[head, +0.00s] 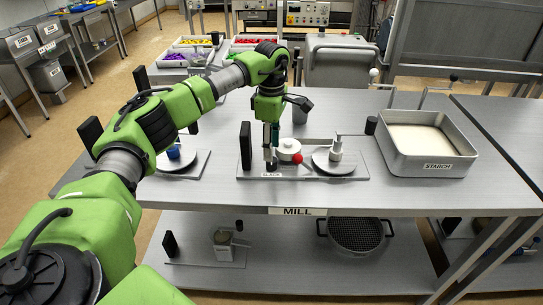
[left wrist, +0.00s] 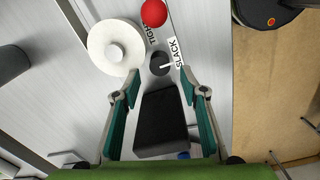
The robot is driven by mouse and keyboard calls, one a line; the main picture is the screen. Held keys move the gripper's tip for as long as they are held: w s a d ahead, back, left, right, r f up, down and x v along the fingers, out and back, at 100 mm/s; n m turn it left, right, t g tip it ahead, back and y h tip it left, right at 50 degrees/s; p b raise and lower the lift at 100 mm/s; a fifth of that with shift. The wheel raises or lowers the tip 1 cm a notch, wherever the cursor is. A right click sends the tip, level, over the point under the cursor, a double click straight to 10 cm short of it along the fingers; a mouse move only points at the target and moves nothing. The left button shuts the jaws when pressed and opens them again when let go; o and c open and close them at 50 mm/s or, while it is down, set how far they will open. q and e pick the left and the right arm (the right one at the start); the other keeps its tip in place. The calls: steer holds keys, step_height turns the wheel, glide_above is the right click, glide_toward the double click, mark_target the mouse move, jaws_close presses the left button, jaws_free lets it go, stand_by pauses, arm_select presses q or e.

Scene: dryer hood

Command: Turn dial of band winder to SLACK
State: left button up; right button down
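The band winder (head: 350,174) is a flat grey base on the table with a black upright block (head: 246,146), a white spool (head: 289,150), a red ball knob (head: 297,159) and a round disc. Its small dark dial (left wrist: 159,62) shows in the left wrist view, between the TIGHT label and the SLACK label (left wrist: 175,51). The dial's white pointer points right, toward the SLACK label. My left gripper (left wrist: 161,74) points down over the dial, open, with one fingertip on each side of it; contact cannot be told. My right gripper is not in view.
A STARCH tray (head: 428,165) stands at the right of the MILL table. Another base with a blue part (head: 174,158) is at the left, partly behind my arm. Trays of coloured pieces (head: 196,41) stand behind. A sieve (head: 357,235) is on the lower shelf.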

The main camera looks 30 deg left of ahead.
arm_select(q)
step_height(320, 180, up, 7)
stand_by(0.3)
stand_by(0.5)
